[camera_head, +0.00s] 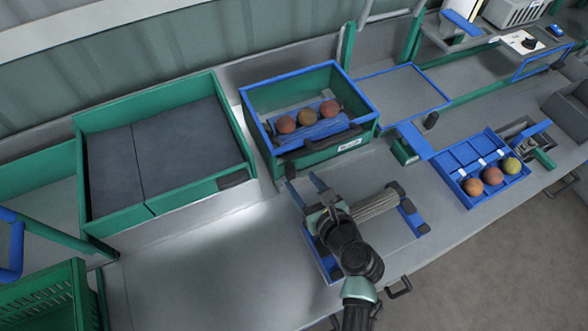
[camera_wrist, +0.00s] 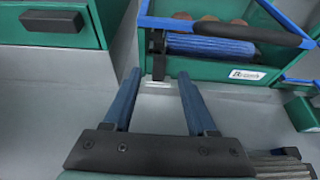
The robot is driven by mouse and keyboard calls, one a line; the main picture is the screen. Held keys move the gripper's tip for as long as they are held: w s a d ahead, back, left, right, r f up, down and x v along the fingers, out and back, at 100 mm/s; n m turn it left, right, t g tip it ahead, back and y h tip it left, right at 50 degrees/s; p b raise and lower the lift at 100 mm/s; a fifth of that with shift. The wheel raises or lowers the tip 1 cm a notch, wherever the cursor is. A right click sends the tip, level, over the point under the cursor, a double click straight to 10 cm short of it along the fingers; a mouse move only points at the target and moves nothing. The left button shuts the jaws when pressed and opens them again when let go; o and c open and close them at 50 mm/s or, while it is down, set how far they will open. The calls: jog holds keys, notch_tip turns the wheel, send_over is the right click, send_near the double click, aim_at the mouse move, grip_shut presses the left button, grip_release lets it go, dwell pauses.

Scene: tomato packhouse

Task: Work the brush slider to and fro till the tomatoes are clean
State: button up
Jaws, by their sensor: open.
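Several reddish-orange tomatoes (camera_head: 308,117) sit in a row inside a green washing box (camera_head: 352,143) with a blue rim. A blue brush bar (camera_head: 322,130) lies against them, with a black handle bar (camera_head: 330,141) along its front; the brush also shows in the wrist view (camera_wrist: 210,47). My gripper (camera_head: 301,179) is open and empty in front of the box. In the wrist view its blue fingers (camera_wrist: 158,76) point toward the grip, which appears between the tips. The tomatoes are partly hidden.
A large green-walled bin (camera_head: 165,200) stands left of the box. A blue tray (camera_head: 450,164) with 3 tomatoes stands at right. A grey roller (camera_head: 376,205) is beside my gripper. Bare counter (camera_head: 190,270) lies front left.

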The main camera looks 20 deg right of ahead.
aim_at(292, 170)
jog(key=shift+x, duration=2.7)
grip_shut()
